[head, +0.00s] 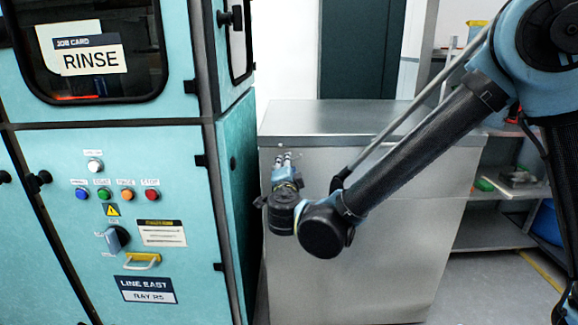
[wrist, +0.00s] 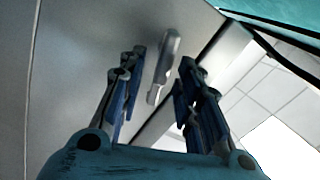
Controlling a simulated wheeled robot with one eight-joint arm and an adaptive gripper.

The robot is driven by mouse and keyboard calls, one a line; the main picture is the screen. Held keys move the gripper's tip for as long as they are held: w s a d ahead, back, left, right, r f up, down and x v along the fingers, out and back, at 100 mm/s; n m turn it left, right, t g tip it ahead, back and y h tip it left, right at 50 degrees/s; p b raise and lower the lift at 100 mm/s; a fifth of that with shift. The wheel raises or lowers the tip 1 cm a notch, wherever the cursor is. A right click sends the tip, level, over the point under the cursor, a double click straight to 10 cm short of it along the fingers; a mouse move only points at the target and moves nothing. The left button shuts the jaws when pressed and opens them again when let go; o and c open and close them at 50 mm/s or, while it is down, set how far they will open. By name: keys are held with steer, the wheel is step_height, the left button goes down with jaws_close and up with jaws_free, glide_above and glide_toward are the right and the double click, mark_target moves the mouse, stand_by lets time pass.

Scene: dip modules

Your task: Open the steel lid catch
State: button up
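The steel lid catch (wrist: 165,62) is a small grey metal bar on a steel face in the wrist view. It appears between the two blue-black fingers of my gripper. My gripper (head: 286,160) is open, with a gap on both sides of the catch; I see no clear contact. In the head view my gripper is at the upper left front of the steel cabinet (head: 370,240), just below its lid (head: 350,122). There the gripper covers the catch, and I cannot make it out separately. The lid looks closed.
A teal machine (head: 110,235) with coloured buttons and a yellow handle (head: 142,261) stands left of the steel cabinet, close to my gripper. A shelf unit (head: 490,235) with small items is at the right, behind my arm. The lid top is bare.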

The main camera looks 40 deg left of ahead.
steer(key=v, duration=1)
steer(key=shift+d, duration=0.1)
